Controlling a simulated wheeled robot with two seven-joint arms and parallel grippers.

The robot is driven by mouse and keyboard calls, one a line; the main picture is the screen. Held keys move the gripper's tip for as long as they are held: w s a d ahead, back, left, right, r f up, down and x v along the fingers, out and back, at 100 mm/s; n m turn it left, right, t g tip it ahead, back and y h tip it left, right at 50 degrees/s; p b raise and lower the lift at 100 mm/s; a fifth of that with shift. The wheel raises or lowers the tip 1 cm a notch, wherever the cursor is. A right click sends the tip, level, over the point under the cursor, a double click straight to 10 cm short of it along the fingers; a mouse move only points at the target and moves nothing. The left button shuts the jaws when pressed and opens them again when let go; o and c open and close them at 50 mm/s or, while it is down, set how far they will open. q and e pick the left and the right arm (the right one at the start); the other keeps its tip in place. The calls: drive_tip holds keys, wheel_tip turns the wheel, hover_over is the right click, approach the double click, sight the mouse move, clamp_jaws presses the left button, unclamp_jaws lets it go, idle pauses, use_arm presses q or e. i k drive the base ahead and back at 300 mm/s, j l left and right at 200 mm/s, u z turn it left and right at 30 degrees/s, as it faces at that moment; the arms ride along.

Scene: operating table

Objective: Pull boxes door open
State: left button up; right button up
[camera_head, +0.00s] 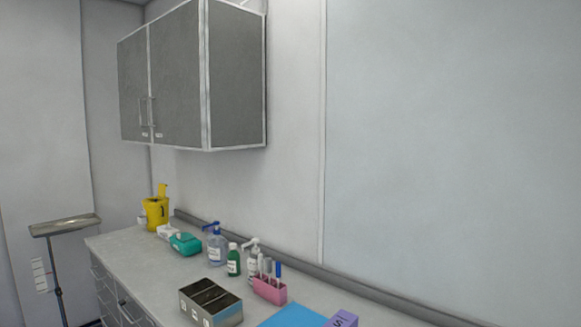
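A grey wall cabinet (192,80) with two dark doors and pale edges hangs on the wall at the upper left, above the counter. Its left door (133,90) and right door (176,80) both look shut. Two upright bar handles (148,112) sit side by side low down where the doors meet. On the counter stands a small metal box (210,303) with dark compartments and white labels; I cannot tell whether it has a door. Neither of my grippers is in view.
The counter (130,250) has drawers in front and holds a yellow container (155,212), a teal pack (185,244), bottles (215,245), a pink holder (269,290) and a blue sheet (293,317). A metal tray stand (65,226) stands left. The air below the cabinet is clear.

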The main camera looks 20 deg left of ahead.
sight(177, 53)
drive_tip(key=u, duration=1.3)
drive_tip(key=i+j+z, duration=0.1)
drive_tip(key=z, duration=0.3)
drive_tip(key=i+j+z, duration=0.15)
drive_tip(key=z, duration=0.2)
drive_tip(key=i+j+z, duration=0.1)
drive_tip(key=j, duration=0.3)
drive_tip(key=i+j+z, duration=0.15)
drive_tip(key=j, duration=0.25)
drive_tip(key=i+j+z, duration=0.1)
drive_tip(key=i+j, duration=0.15)
drive_tip(key=j, duration=0.15)
drive_tip(key=i+j+z, duration=0.1)
drive_tip(key=j, duration=0.35)
drive_tip(key=i+j+z, duration=0.15)
drive_tip(key=j, duration=0.25)
